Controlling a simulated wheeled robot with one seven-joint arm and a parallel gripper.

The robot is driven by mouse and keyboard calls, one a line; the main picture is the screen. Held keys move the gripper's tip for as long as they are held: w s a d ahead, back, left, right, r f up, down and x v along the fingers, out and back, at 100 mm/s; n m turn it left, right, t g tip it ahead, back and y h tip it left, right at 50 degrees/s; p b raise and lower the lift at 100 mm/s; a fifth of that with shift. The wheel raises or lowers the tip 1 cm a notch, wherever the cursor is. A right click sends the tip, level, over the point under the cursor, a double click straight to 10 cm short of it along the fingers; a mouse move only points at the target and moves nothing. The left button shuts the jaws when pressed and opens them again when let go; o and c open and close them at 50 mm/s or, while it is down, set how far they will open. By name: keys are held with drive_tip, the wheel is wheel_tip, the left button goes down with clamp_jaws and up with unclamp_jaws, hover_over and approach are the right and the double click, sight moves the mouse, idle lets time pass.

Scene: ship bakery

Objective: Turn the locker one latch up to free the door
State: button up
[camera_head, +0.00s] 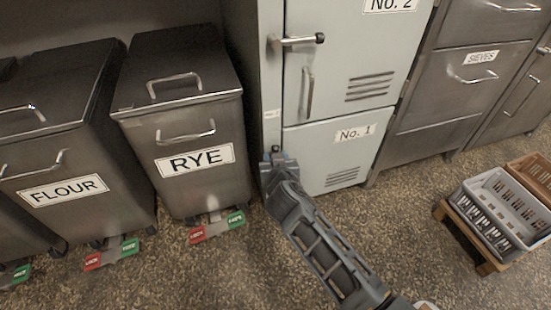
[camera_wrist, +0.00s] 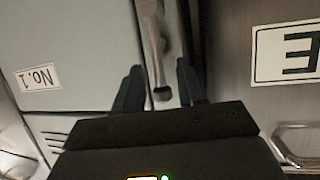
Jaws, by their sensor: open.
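The locker one door (camera_head: 315,160), pale grey-green with a "No. 1" label, is the lower door and looks closed. Its latch (camera_wrist: 155,45) is a metal lever with a dark knob, beside the door's edge. The wrist view is upside down, so the lever stands roughly upright with its knob at the top. In the head view only the knob (camera_head: 275,149) shows clearly; my gripper hides the rest. My gripper (camera_head: 276,158) is open at the latch, and in the wrist view its fingers (camera_wrist: 160,88) lie on either side of the lever. Contact cannot be told.
The No. 2 door (camera_head: 340,70) above has its latch (camera_head: 298,41) lying level across its edge. The rye bin (camera_head: 185,125) stands close on the left, with the flour bin (camera_head: 75,140) beyond. A grey crate (camera_head: 510,200) sits at the right. Speckled floor is open in front.

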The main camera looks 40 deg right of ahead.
drive_tip(key=p+v, duration=0.2)
drive_tip(key=v, duration=0.5)
drive_tip(key=shift+s+a, duration=0.2)
drive_tip(key=shift+s, duration=0.1)
drive_tip(key=shift+r, duration=0.1)
drive_tip(key=s+a+n+t+y, duration=0.1)
drive_tip(key=s+a+n+y, duration=0.15)
drive_tip(key=s, duration=0.95)
drive_tip(key=s+a+n+y, duration=0.2)
drive_tip(key=s+a+y, duration=0.1)
drive_tip(key=s, duration=0.9)
drive_tip(key=s+a+r+n+t+y, duration=0.1)
drive_tip(key=s+r, duration=0.6)
drive_tip(key=s, duration=0.1)
drive_tip(key=s+r+t, duration=0.1)
drive_tip(key=s+r, duration=0.5)
drive_tip(key=r, duration=0.3)
wheel_tip(320, 180, up, 30)
drive_tip(key=p, duration=3)
drive_tip(key=shift+a, duration=0.3)
drive_tip(key=shift+r, duration=0.1)
